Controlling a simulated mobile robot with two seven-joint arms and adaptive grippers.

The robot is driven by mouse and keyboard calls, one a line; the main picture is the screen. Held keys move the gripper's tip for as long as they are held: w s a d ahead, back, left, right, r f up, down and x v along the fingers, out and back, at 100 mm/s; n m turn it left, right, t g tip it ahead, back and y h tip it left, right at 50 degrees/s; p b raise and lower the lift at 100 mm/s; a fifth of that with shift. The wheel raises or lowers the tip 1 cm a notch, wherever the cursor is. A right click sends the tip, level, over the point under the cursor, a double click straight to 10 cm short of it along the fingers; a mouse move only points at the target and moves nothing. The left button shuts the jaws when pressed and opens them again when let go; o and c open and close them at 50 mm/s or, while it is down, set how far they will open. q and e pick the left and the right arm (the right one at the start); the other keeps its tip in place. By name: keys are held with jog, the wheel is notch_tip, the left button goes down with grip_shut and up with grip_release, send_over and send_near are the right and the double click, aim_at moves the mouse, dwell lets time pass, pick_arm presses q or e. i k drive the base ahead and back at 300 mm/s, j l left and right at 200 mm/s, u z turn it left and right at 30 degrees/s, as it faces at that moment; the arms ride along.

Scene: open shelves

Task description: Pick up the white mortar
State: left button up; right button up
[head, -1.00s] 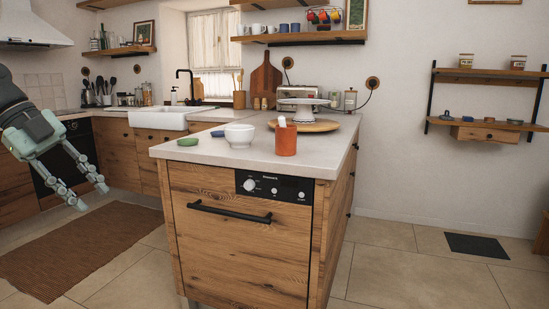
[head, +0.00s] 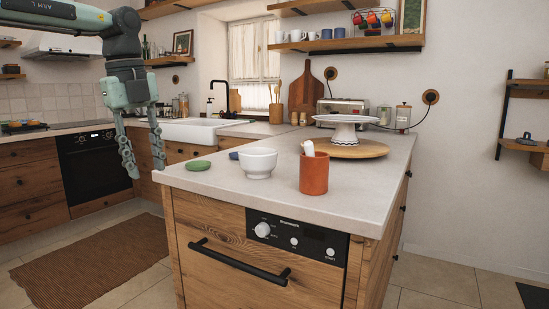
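The white mortar (head: 258,163), a bowl-shaped vessel, stands upright on the light counter (head: 290,197) near its front left part. A terracotta cup (head: 314,174) with a white handle-like piece (head: 308,148) sticking out stands just right of it. My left gripper (head: 146,169) hangs fingers-down beside the counter's left edge, left of the mortar and apart from it. Its two fingers are spread and nothing is between them. My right gripper is not in view.
A small green dish (head: 197,166) lies between my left gripper and the mortar. A white cake stand (head: 346,130) stands on a round wooden board (head: 352,150) behind. The counter's front strip is clear.

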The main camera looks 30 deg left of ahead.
aim_at(256, 162)
jog(key=i, duration=1.1)
